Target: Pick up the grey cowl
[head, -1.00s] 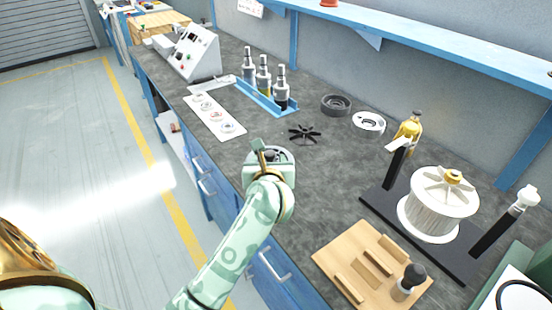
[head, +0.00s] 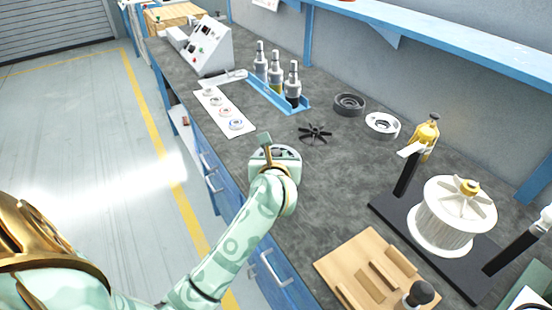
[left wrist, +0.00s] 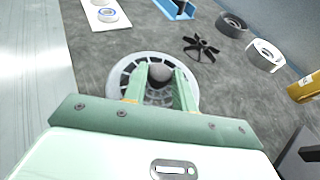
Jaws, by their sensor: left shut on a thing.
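My left gripper (left wrist: 158,70) is over the near part of the bench and shut on the grey cowl (left wrist: 117,80), a round light grey piece with slots around its rim. In the left wrist view, its fingers close on a rounded grey middle part, and the near side of the cowl is partly hidden by the hand. In the head view my left gripper (head: 268,146) hides most of the cowl. I cannot tell whether the cowl touches the bench. My right gripper is not in view.
A black fan wheel (head: 315,133), a dark grey ring (head: 349,104) and a white ring (head: 382,125) lie beyond the gripper. Bottles stand in a blue tray (head: 259,88). A spool stand (head: 400,207) and a wooden board (head: 350,265) are at right. Bare bench lies between.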

